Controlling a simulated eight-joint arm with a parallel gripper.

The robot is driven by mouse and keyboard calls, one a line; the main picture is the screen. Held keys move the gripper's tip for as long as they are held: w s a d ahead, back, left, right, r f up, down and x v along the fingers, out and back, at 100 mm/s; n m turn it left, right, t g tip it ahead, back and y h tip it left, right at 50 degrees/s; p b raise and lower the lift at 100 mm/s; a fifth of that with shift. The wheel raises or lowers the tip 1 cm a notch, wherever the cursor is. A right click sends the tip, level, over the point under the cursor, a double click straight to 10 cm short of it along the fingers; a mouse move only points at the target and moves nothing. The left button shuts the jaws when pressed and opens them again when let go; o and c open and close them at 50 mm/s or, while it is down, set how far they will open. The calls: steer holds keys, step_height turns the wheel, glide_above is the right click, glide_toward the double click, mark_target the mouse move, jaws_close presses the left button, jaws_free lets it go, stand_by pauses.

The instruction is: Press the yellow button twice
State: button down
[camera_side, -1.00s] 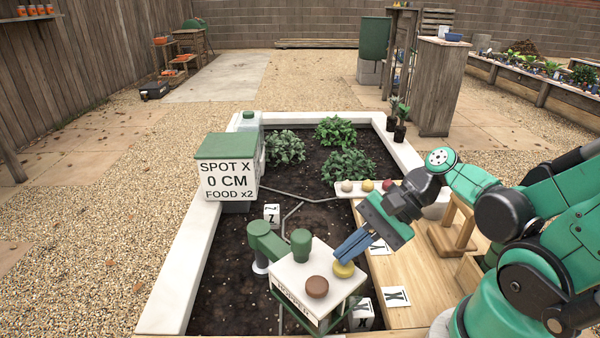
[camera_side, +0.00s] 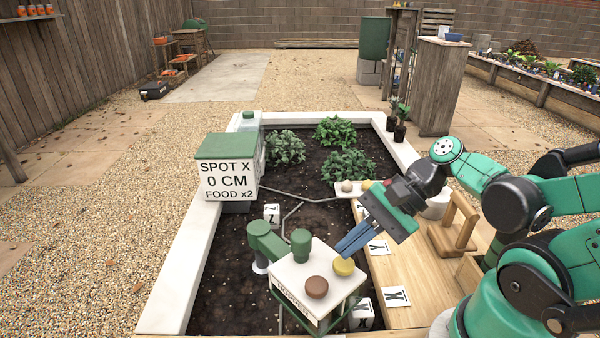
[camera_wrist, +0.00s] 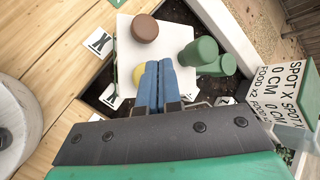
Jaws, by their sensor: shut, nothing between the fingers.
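The yellow button (camera_side: 344,266) sits on the right side of the white-topped box (camera_side: 291,272) labelled on its front, beside a brown button (camera_side: 317,287). My gripper (camera_side: 342,253) is shut and empty, its blue fingers tilted down to the left, with the tips close above the yellow button. A small gap seems to show between tips and button, though contact is hard to judge. In the wrist view the fingers (camera_wrist: 159,64) partly hide the yellow button (camera_wrist: 139,74).
A green post (camera_side: 301,242) stands on the box behind the buttons. A sign (camera_side: 228,181) reads "SPOT X 0 CM FOOD x2". Plants (camera_side: 345,165) grow at the back of the soil bed. A wooden deck (camera_side: 400,265) with letter cards lies to the right.

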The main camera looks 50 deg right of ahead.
mark_target(349, 259)
steer(key=shift+r, duration=2.5)
steer(key=shift+w+d+f+n+h, duration=0.2)
steer(key=shift+f+n+h, duration=0.25)
steer(key=shift+n, duration=0.25)
steer(key=n+h, duration=0.1)
steer(key=n, duration=0.1)
steer(key=w+f+n+h, duration=0.1)
steer(key=n, duration=0.1)
steer(key=w+d+f+n+h, duration=0.1)
steer(key=n, duration=0.1)
steer(key=shift+d+h, duration=0.1)
steer(key=shift+h, duration=0.15)
steer(key=w+n+h, duration=0.1)
steer(key=n, duration=0.1)
steer(key=w+n+t+h, duration=0.1)
steer(key=n, duration=0.2)
steer(key=w+r+n+t+h, duration=0.1)
steer(key=n, duration=0.2)
steer(key=shift+w+d+r, duration=0.1)
steer(key=shift+w+d, duration=0.1)
steer(key=shift+d, duration=0.2)
